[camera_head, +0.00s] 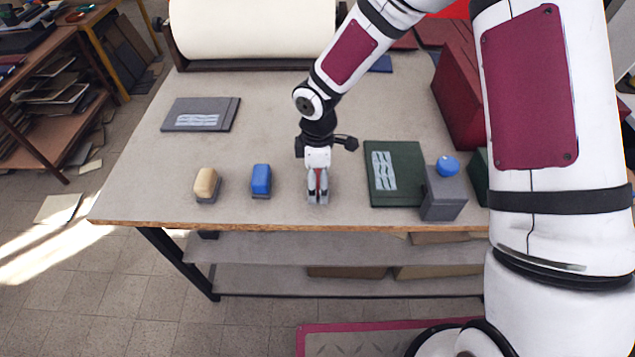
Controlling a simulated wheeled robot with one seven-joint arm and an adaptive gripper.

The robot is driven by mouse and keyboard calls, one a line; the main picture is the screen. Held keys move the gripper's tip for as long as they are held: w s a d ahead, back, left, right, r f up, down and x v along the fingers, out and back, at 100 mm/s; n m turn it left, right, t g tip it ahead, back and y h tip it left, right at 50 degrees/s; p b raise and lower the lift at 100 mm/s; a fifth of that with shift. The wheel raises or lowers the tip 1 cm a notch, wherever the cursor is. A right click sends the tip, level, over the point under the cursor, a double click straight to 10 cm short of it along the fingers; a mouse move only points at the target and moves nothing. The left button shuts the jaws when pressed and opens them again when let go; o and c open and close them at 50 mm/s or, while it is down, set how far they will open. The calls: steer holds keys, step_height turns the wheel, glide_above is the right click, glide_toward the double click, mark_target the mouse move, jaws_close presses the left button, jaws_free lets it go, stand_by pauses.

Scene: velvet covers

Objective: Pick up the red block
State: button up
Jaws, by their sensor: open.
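The red block (317,181) is on the table (290,120), near its front edge. It is mostly hidden, showing as a thin red strip between the fingers of my gripper (318,193). My gripper points down, with its fingers on either side of the block. The jaws are open. I cannot tell whether a finger touches the block.
A blue block (261,179) and a tan block (206,183) stand to the left on grey bases. To the right are a green book (393,174) and a grey box (443,194) with a blue ball (447,166). A grey book (201,114) lies further back.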

steer(key=shift+f, duration=0.65)
steer(key=c, duration=1.3)
steer(key=shift+c, duration=0.2)
steer(key=shift+r, duration=0.1)
steer(key=shift+w+r, duration=0.1)
steer(key=shift+r, duration=0.4)
steer(key=shift+s+d+r+b, duration=0.2)
steer(key=shift+s+r+b, duration=0.1)
steer(key=shift+r, duration=0.35)
steer(key=shift+s+d+r+b, duration=0.15)
steer(key=shift+s+d+r, duration=0.1)
steer(key=shift+r, duration=0.35)
steer(key=s+d+r, duration=0.1)
steer(key=s+d, duration=0.7)
steer(key=s, duration=0.4)
steer(key=shift+d+r, duration=0.15)
steer(key=shift+s, duration=0.1)
